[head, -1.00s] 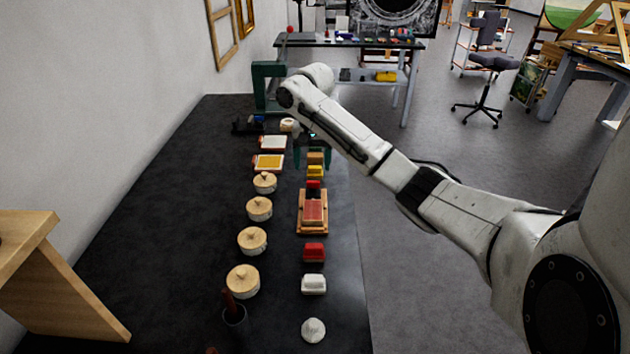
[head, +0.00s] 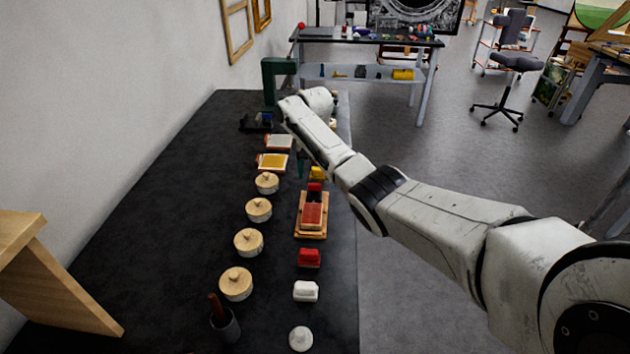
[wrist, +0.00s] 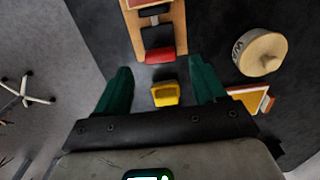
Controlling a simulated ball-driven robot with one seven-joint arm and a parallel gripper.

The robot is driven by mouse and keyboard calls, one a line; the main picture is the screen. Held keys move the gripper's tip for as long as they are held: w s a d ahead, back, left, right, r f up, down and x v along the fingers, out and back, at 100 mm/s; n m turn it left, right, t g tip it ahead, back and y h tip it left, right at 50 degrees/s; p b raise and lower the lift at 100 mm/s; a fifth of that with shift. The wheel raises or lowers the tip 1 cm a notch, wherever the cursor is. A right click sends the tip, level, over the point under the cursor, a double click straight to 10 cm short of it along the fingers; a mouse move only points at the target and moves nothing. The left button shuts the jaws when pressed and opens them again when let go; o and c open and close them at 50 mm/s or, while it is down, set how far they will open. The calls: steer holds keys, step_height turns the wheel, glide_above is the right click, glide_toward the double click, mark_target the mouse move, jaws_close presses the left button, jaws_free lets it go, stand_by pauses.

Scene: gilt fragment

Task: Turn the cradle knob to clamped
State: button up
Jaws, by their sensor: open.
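I cannot make out a knob marked as the cradle knob in either view. A wooden holder (head: 298,229) with a red block (head: 312,214) in it stands on the dark bench; it may be the cradle. Its end also shows at the top of the wrist view (wrist: 180,32). My gripper (wrist: 161,66) is open and empty, its green fingers pointing down over the bench. A yellow block (wrist: 166,95) lies below, between the fingers in the picture. A small red block (wrist: 159,56) lies by the holder's end. In the head view my arm hides most of the gripper.
Several round lidded pots (head: 249,241) line the bench's left side. Trays with white and yellow pads (head: 272,161) lie beyond them. A dark green frame (head: 270,75) stands at the far end. Red (head: 309,258) and white (head: 306,291) blocks lie nearer me.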

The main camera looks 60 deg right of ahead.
mark_target(314, 184)
steer(key=shift+f, duration=2.2)
steer(key=c, duration=1.1)
